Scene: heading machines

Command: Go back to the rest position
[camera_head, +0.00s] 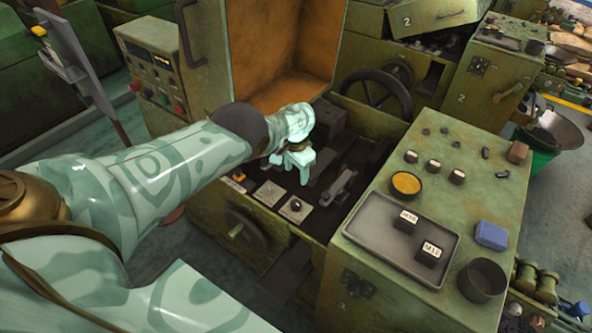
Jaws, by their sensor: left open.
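My left arm comes in from the left and reaches to the middle of the picture. My left gripper (300,166) is open, with its pale green fingers pointing down over the dark recess of the green heading machine (207,212). I see nothing held between the fingers. A flat panel with a few small plates and knobs (270,193) lies just below and left of the fingers. My right gripper does not show.
The machine's raised orange-lined cover (300,95) and a dark handwheel (378,92) stand behind the gripper. On the green bench at right, a grey tray (375,245) holds blocks marked M10 (405,221) and M12 (428,254). A blue block (491,236) and dark cup (482,280) stand beside it.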

